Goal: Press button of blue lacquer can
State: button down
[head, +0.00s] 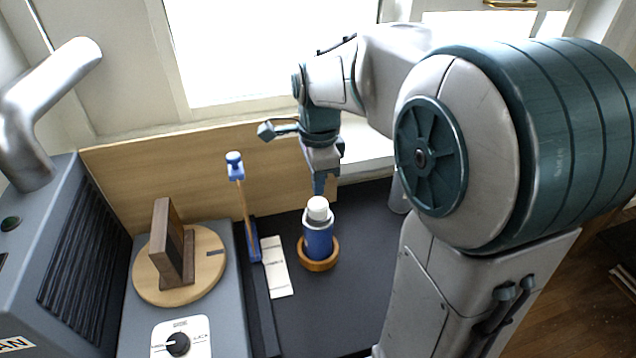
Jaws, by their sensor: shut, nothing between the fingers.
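The blue lacquer can (318,238) stands upright in a round wooden ring holder (318,264) on the dark table top. It has a white top (318,205); a separate button on it is too small to make out. My gripper (319,188) is shut and empty, pointing down just above and behind the can's white top. In this single view I cannot tell whether the fingertips touch the top or stay a little apart from it.
Left of the can are a white card (278,268) and a blue-headed wooden stick (245,205). A round turntable (206,275) bears dark wooden plates (174,245), with a dial (178,343) in front. A wooden board (220,170) stands behind; a grey machine (60,260) stands far left.

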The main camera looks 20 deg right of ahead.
aim_at(319, 203)
notch_tip(319, 203, up, 10)
jog(key=shift+b, duration=0.4)
jog(key=shift+w+r, duration=0.1)
dwell(0.5)
jog(key=shift+b, duration=0.8)
jog(key=shift+d+r, duration=0.1)
jog(key=shift+r, duration=0.3)
notch_tip(319, 203, down, 14)
jog(key=shift+f, duration=0.1)
dwell(0.4)
